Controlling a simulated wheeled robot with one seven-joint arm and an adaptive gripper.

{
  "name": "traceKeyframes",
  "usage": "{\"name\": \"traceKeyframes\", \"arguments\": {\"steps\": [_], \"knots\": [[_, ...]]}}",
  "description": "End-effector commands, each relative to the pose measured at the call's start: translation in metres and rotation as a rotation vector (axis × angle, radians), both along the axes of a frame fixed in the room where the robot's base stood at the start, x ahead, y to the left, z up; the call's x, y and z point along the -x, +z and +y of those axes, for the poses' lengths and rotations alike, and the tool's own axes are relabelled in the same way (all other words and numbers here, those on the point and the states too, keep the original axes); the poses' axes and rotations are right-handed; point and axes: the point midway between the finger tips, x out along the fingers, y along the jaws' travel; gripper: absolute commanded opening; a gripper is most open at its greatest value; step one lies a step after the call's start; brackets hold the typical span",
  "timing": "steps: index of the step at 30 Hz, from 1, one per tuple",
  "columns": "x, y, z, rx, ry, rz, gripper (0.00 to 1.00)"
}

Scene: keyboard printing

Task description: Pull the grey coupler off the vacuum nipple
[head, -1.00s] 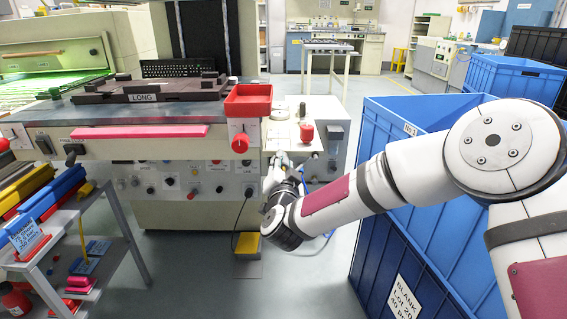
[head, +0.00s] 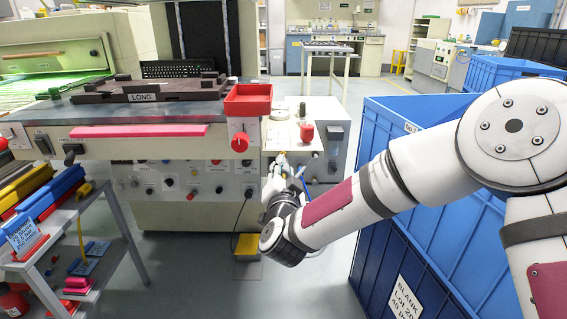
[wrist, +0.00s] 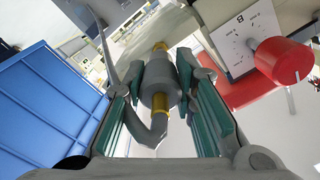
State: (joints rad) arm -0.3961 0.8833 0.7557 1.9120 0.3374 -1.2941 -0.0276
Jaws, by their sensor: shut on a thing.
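In the wrist view, the grey coupler (wrist: 160,85) sits between the teal finger pads of my gripper (wrist: 160,73), which is shut on it. Brass shows at both ends of the coupler, and a grey hose (wrist: 152,130) runs from its near end toward my palm. I cannot tell whether the brass at the far end is the nipple or part of the coupler. In the head view, my gripper (head: 277,168) is in front of the machine's right end, below the worktop; the coupler is too small there to make out.
A red knob (wrist: 285,60) on a dial plate is at the right in the wrist view, also in the head view (head: 240,142). A blue crate (head: 400,225) stands close to the right of my arm. A tool cart (head: 95,225) is at the left. A yellow pedal (head: 247,246) lies on the floor.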

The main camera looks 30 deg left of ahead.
Motion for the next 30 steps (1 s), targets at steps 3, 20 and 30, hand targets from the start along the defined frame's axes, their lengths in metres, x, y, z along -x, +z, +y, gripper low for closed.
{"name": "traceKeyframes", "arguments": {"steps": [3,20,30], "knots": [[0.0,0.0,0.0,0.0,-0.001,-0.001,0.0],[0.026,0.025,-0.015,0.0,0.001,-0.002,0.0],[0.034,0.031,-0.021,0.0,0.0,0.0,0.0]]}}
